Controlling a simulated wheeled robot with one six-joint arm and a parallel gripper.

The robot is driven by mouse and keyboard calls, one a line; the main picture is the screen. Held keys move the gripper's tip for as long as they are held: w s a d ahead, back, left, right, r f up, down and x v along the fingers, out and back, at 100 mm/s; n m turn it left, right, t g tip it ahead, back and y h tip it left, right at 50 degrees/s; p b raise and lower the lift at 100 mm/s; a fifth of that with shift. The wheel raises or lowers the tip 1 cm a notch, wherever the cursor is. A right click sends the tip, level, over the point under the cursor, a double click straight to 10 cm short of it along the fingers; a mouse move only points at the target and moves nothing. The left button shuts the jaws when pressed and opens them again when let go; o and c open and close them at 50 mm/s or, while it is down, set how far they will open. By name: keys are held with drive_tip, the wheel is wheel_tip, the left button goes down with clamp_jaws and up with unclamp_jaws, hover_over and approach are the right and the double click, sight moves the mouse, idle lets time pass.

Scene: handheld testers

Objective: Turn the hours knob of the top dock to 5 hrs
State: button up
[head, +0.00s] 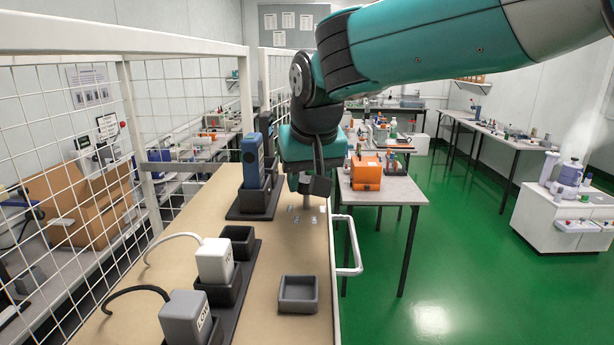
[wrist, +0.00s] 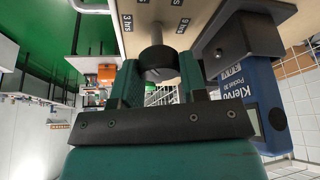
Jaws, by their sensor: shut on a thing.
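The top dock (head: 257,198) is a dark grey holder on a black base at the far end of the bench, with a blue tester (head: 252,158) standing in it. The tester also shows in the wrist view (wrist: 262,95). The hours knob (wrist: 157,68) is a black round cap on a grey shaft rising from the tan bench top, with small hour labels around it, one reading 3 hrs. My gripper (wrist: 157,82) is shut on the knob, one teal finger on each side. In the head view my gripper (head: 318,186) hides most of the knob. The knob's pointer cannot be made out.
Nearer on the bench stand a white tester (head: 214,260) and a grey tester (head: 186,318), both cabled, in dark docks. An empty grey tray (head: 298,294) lies to their right. A wire mesh fence (head: 70,160) runs along the left side.

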drive_tip(key=shift+w, duration=0.1)
drive_tip(key=o, duration=0.9)
drive_tip(key=p+v, duration=0.1)
drive_tip(key=v, duration=1.6)
drive_tip(key=shift+s+d+r, duration=0.2)
drive_tip(key=shift+f, duration=0.1)
